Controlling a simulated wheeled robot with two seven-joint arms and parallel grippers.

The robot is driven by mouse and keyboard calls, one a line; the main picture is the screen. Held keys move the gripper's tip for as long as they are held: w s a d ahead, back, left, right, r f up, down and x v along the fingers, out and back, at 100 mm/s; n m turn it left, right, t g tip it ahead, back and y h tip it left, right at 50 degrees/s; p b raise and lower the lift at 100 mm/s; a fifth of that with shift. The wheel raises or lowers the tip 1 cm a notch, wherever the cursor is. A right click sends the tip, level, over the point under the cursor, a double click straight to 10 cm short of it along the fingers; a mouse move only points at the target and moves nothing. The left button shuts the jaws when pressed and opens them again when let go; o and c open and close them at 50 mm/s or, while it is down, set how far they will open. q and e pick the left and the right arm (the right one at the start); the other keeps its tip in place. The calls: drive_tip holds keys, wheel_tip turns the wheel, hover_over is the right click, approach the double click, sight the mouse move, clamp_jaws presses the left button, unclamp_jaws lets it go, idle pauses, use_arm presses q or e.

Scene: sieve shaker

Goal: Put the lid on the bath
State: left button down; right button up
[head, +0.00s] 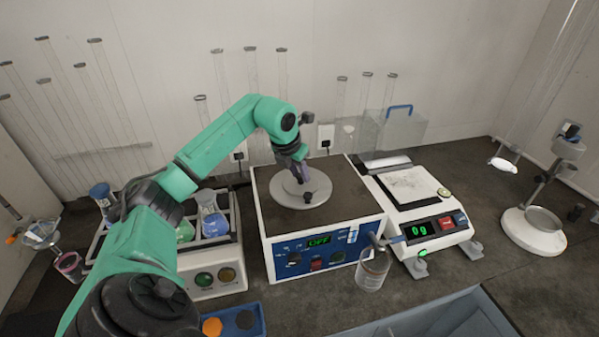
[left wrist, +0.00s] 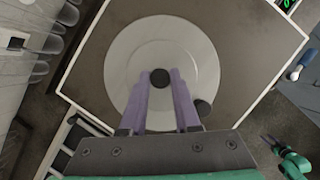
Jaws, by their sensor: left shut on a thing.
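A round grey lid (head: 318,192) with a raised middle lies flat over the dark brown top of the white, blue-fronted unit (head: 352,236), which appears to be the bath. Its display reads OFF. In the left wrist view the lid (left wrist: 127,70) is a pale disc with a black knob (left wrist: 160,77) at its centre. My left gripper (head: 303,181) reaches down from above. Its purple fingers (left wrist: 160,84) are shut on the knob. The lid hides what is under it, and I cannot tell whether it rests or hovers slightly.
A box with flasks (head: 212,222) stands to the left. A balance (head: 412,188) reading 0 g stands to the right. A glass bottle (head: 373,265) is close to the unit's front right corner. A blue tray (head: 262,322) lies in front.

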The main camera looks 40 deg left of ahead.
use_arm(q)
drive_tip(key=c, duration=0.6)
unclamp_jaws()
drive_tip(key=shift+o, duration=0.2)
wheel_tip(320, 180, up, 6)
drive_tip(key=p, duration=0.5)
drive_tip(key=shift+r, duration=0.1)
